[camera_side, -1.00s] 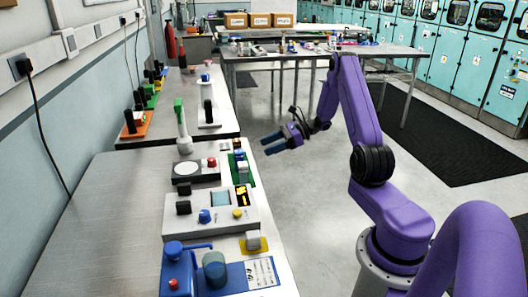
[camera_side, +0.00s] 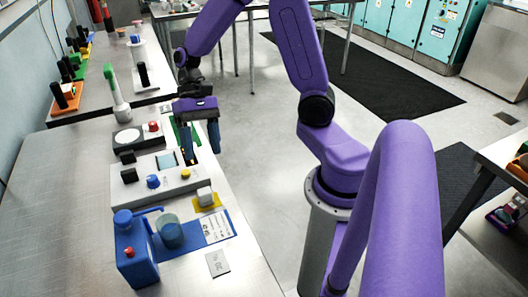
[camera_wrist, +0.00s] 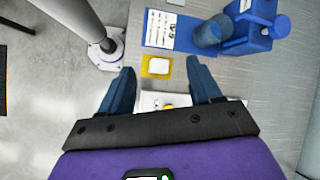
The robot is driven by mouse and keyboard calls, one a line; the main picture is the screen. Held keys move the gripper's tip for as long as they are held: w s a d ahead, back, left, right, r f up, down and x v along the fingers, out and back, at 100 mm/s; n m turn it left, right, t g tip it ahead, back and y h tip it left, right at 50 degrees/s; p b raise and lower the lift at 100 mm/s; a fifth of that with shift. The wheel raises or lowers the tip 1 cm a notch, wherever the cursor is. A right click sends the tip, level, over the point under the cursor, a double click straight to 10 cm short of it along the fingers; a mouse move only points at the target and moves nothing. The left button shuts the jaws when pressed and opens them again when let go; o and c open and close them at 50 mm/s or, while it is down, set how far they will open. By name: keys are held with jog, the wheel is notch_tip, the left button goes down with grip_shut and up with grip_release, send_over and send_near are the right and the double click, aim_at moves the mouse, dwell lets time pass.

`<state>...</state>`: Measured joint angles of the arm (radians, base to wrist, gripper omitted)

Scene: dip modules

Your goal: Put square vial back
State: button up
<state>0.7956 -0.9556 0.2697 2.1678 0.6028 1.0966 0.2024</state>
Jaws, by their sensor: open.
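A small whitish block with a squarish outline (camera_side: 205,194), which may be the square vial, sits on a yellow pad (camera_side: 216,204) near the bench's front edge. In the wrist view the block (camera_wrist: 158,67) and its yellow pad (camera_wrist: 147,73) show beyond my fingertips, framed between them. My gripper (camera_side: 201,146) is open and empty, fingers pointing down, above the white instrument box and the green board. In the wrist view my gripper (camera_wrist: 160,68) has its two blue fingers spread wide. The fingers are apart from the block.
A white instrument box (camera_side: 160,182) with knobs stands beside the pad. A blue canister (camera_side: 135,252), a bluish jar (camera_side: 171,233) and a printed blue sheet (camera_side: 216,227) are on the near side. A white stand (camera_side: 118,100) rises behind.

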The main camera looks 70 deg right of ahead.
jog(key=s+r+n+t+h, duration=0.1)
jog(key=s+n+t+h, duration=0.1)
jog(key=s+n, duration=0.5)
jog(key=s+a+r+n+t+h, duration=0.1)
jog(key=s+r+n+t+h, duration=0.1)
jog(key=s+n, duration=0.6)
jog(key=shift+s+n+h, duration=0.3)
jog(key=shift+n+h, duration=0.3)
jog(key=shift+n, duration=0.7)
